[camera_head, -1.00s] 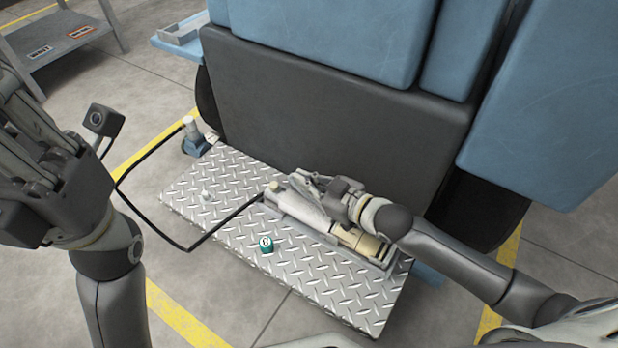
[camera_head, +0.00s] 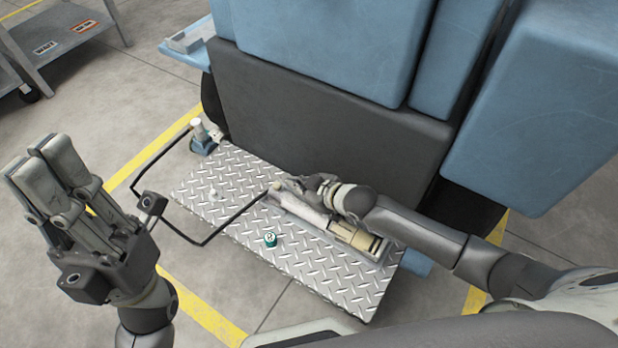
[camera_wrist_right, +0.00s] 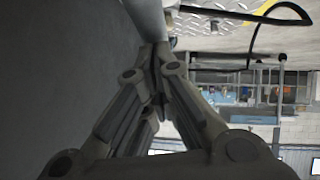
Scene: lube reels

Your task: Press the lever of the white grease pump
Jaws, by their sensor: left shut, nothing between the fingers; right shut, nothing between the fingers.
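The white grease pump (camera_head: 354,238) lies on the diamond-plate step, a cream cylinder on a pale base. My right gripper (camera_head: 290,185) is shut and sits above the pump's far-left end, with its wrist covering part of the pump. I cannot make out the lever apart from the gripper. In the right wrist view, my right gripper's closed fingertips (camera_wrist_right: 158,48) are at a pale bar-like part (camera_wrist_right: 147,18); I cannot tell if they touch. My left gripper (camera_head: 42,155) is raised at the left, shut and empty, far from the pump.
The diamond plate (camera_head: 320,275) carries a small green-topped cap (camera_head: 270,240). A black hose (camera_head: 150,165) loops off the plate's left side. A dark panel (camera_head: 320,110) and blue machine body (camera_head: 310,40) stand behind. A grey cart (camera_head: 65,30) is at upper left.

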